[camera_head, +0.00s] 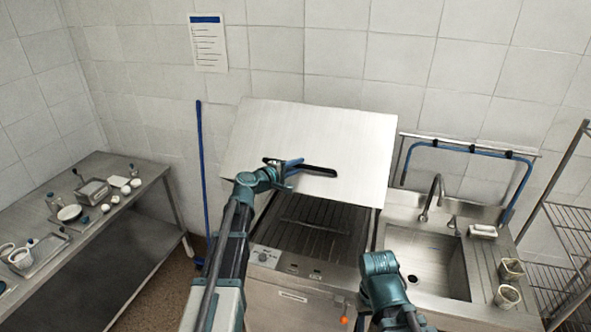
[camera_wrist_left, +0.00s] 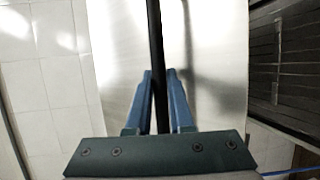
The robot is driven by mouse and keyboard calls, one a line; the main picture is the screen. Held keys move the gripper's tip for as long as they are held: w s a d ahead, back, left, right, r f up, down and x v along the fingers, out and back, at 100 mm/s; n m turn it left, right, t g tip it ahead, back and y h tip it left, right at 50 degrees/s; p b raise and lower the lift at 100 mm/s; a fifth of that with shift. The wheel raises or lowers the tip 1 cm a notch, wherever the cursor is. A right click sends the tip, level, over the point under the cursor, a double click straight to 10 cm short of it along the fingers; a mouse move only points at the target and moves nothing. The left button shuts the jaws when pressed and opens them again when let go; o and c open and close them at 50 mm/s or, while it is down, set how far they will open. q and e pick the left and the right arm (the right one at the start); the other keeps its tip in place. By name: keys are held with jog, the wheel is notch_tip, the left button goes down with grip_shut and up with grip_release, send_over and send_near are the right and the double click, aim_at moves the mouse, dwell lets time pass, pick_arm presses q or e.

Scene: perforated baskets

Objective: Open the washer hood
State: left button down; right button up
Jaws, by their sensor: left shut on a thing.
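The washer hood (camera_head: 310,135) is a pale metal panel, raised and tilted back above the dark ribbed washer bed (camera_head: 310,230). A black bar handle (camera_head: 318,170) crosses the hood's face. My left gripper (camera_head: 292,163) is at the left part of the handle. In the left wrist view its blue fingers (camera_wrist_left: 160,100) are shut on the black handle (camera_wrist_left: 155,45), with the hood (camera_wrist_left: 215,60) behind. My right arm shows at lower right, in front of the sink; its fingertips cannot be made out.
A sink with a tap (camera_head: 432,197) stands right of the washer. Two small perforated baskets (camera_head: 508,283) sit at its right edge. A wire shelf (camera_head: 570,230) is at far right. A steel table (camera_head: 120,215) with dishes stands left. A blue pole (camera_head: 202,170) leans between.

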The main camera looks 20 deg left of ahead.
aim_at(300, 143)
pick_arm(q)
jog(key=w+r+p, duration=0.1)
jog(key=r, duration=0.1)
jog(key=w+r+p, duration=0.1)
jog(key=r+p, duration=0.1)
jog(key=w+r+p, duration=0.1)
jog(key=r+p, duration=0.1)
jog(key=r, duration=0.1)
jog(key=shift+w, duration=0.1)
pick_arm(e)
notch_tip(300, 143, up, 7)
pick_arm(q)
jog(key=c, duration=0.8)
grip_release()
jog(key=shift+f, duration=0.1)
pick_arm(e)
jog(key=shift+f, duration=0.15)
